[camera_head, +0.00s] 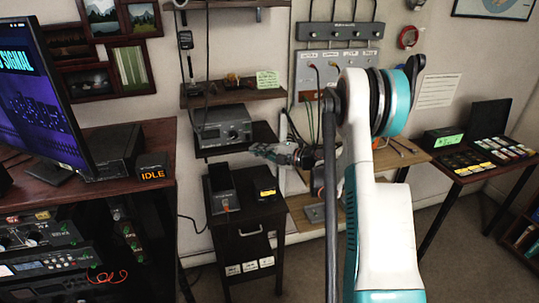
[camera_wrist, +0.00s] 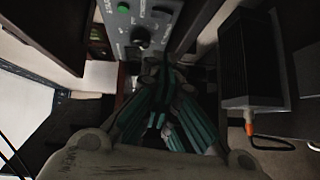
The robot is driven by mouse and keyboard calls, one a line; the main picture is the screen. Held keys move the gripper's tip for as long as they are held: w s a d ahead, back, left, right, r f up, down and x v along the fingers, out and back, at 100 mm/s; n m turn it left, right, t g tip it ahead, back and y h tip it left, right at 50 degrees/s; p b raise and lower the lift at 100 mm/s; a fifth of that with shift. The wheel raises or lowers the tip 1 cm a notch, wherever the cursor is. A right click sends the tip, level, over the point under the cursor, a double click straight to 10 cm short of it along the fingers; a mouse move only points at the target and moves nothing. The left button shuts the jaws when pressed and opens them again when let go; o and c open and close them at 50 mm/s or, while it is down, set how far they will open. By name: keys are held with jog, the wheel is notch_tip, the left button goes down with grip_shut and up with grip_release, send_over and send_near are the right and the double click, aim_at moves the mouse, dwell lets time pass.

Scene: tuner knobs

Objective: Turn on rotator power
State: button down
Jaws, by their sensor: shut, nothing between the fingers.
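A grey box (camera_head: 222,128) with a dark display and a knob sits on a small dark shelf left of my arm. The wrist view shows a grey front panel (camera_wrist: 122,22), seen rotated and close, with a green button or light (camera_wrist: 123,7) and a black knob (camera_wrist: 140,38). I cannot read its labels well enough to tell which control is rotator power. My gripper (camera_head: 257,150) is shut and empty, just in front of and below the box's right side. In the wrist view its fingertips (camera_wrist: 166,68) are close to the panel; I cannot tell whether they touch it.
Below stands a dark cabinet (camera_head: 247,222) bearing a black device with an orange plug (camera_wrist: 250,128) and a small yellow-labelled box (camera_head: 265,188). A wall panel with cables (camera_head: 338,68) is behind my arm. A monitor (camera_head: 40,95) stands at left.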

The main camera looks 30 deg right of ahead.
aim_at(248, 138)
jog(key=shift+w+d+f+b, duration=0.15)
jog(key=shift+w+b, duration=0.2)
jog(key=shift+w, duration=0.95)
jog(key=shift+w+d+f+b, duration=0.15)
jog(key=shift+w+b, duration=0.15)
jog(key=shift+w, duration=1)
jog(key=shift+a, duration=0.1)
jog(key=shift+w+f+b, duration=0.35)
jog(key=shift+f+b, duration=0.05)
jog(key=shift+b, duration=0.15)
